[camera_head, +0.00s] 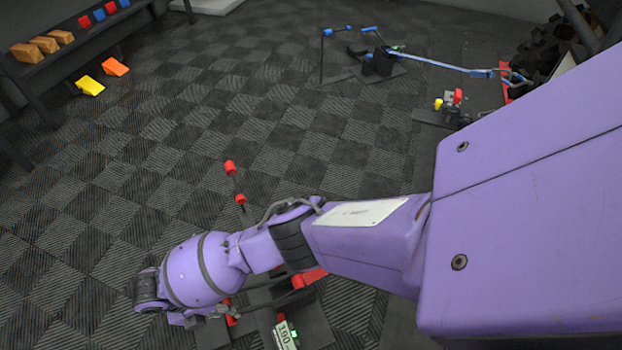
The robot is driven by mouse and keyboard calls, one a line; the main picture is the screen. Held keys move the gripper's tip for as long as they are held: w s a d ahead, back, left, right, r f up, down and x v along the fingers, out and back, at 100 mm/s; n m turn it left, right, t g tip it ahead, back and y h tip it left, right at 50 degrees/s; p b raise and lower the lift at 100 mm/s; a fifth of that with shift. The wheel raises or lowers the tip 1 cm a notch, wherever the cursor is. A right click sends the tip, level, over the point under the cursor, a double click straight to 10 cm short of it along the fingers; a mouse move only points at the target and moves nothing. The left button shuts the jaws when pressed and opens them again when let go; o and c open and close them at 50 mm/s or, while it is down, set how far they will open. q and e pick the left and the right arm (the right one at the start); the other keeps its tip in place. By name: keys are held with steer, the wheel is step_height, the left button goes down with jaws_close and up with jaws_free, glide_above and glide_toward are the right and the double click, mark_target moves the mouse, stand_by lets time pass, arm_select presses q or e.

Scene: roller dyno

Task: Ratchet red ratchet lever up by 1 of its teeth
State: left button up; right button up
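A short dark bar with two red ends (235,184) stands out above the dark floor, just beyond my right forearm. It looks like the grip of the red ratchet lever; its lower part is hidden behind my arm. Red parts (310,276) of what seems the same ratchet show below the arm, on a dark base plate (313,318). My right arm comes in from the right and crosses over this device. My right gripper (205,316) is mostly hidden under the purple wrist, left of the base plate. Its fingers are unclear. My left gripper is not in view.
A similar ratchet with a blue-ended lever (337,31) and a blue strap (435,66) stands at the back. Yellow (89,86) and orange (115,67) wedges lie by a shelf (62,50) at left. A tag reading 190 (285,336) is at the bottom. The left floor is clear.

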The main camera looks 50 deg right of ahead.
steer(key=v, duration=1.1)
steer(key=shift+w+a+r, duration=0.15)
steer(key=shift+w+r, duration=0.05)
steer(key=shift+r, duration=0.05)
steer(key=shift+s, duration=0.1)
